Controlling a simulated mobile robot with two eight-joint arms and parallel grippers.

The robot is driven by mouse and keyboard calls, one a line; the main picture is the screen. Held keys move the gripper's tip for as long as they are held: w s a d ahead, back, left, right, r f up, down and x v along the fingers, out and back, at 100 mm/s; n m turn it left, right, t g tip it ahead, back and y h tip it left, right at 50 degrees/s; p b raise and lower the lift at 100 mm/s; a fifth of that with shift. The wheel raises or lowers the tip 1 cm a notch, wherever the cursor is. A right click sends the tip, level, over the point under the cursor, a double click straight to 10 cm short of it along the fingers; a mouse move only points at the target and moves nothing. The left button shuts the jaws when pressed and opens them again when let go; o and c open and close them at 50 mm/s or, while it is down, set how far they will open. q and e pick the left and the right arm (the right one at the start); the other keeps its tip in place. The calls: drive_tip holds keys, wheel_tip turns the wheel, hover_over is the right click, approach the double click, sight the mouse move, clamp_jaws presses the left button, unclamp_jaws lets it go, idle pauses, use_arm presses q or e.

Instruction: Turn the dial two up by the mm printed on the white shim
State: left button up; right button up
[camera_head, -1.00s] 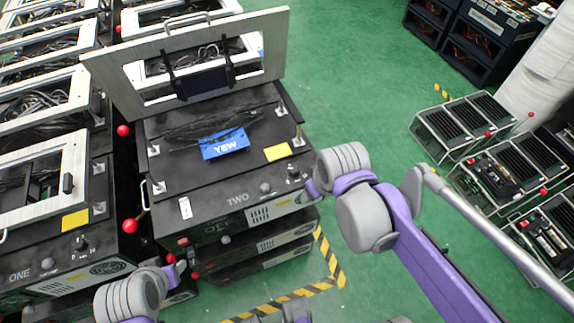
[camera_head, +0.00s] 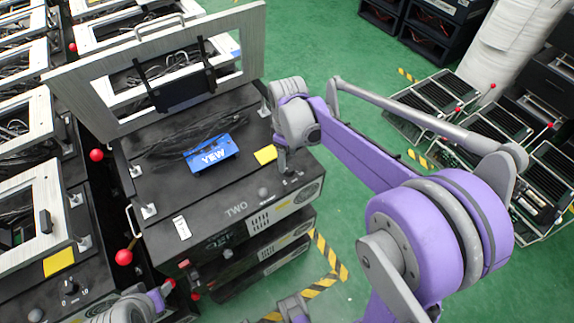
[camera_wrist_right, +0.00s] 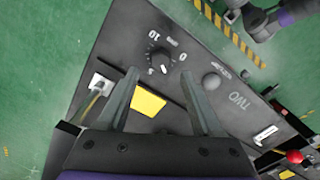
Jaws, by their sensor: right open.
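Dial two is a round black knob (camera_wrist_right: 158,62) with a white scale marked 0 and 10, on the box labelled TWO (camera_head: 235,209).
A framed panel (camera_head: 110,88) stands upright behind. Box ONE's dial (camera_head: 69,287) is at left. A red-knobbed lever (camera_head: 124,257) stands between the boxes.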

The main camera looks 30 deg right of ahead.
sight(287, 167)
drive_tip(key=shift+f, duration=2.2)
drive_tip(key=shift+c, duration=0.4)
clamp_jaws()
